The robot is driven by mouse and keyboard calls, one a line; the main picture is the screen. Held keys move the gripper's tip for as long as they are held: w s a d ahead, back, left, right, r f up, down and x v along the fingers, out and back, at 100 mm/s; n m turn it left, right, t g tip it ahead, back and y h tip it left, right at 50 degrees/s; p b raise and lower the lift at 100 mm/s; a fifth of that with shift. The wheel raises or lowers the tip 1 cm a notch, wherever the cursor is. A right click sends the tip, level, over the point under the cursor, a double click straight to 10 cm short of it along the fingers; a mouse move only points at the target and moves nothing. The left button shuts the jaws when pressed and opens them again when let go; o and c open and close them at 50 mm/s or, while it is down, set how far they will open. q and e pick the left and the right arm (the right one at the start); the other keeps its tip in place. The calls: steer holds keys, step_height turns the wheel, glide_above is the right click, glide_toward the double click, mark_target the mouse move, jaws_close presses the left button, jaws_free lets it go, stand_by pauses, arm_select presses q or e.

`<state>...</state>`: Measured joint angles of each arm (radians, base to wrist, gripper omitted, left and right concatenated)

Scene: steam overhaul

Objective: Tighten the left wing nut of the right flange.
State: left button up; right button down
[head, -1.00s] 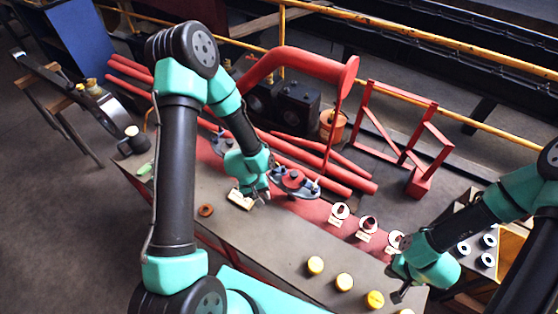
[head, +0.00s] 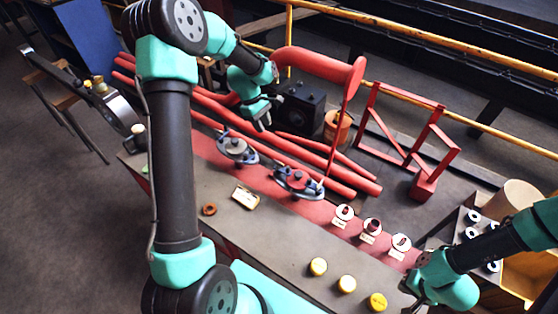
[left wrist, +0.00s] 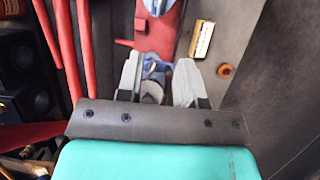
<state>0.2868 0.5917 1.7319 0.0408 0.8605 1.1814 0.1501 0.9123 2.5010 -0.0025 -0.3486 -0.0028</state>
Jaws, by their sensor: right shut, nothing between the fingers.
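The right flange (head: 298,182) is a dark fitting with blue-grey wing nuts on the red strip of the bench; its left wing nut (head: 279,176) shows small on its left side. The left flange (head: 237,148) sits further left on the strip. My left gripper (head: 262,122) is raised behind the two flanges, open and empty. In the left wrist view its fingers (left wrist: 158,82) are apart, with the left flange seen below and between them; the right flange (left wrist: 157,8) is partly cut off at the top edge. My right gripper (head: 411,296) is shut and empty at the bench's right end.
Red pipes (head: 335,178) lie behind the flanges, under a red bent pipe (head: 315,62).

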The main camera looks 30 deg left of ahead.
mark_target(279, 162)
arm_select(q)
steer(key=shift+d+f, duration=0.1)
steer(key=shift+f, duration=0.05)
steer(key=x, duration=1.7)
steer(key=shift+d, duration=0.1)
steer(key=shift+c, duration=0.3)
jaws_close()
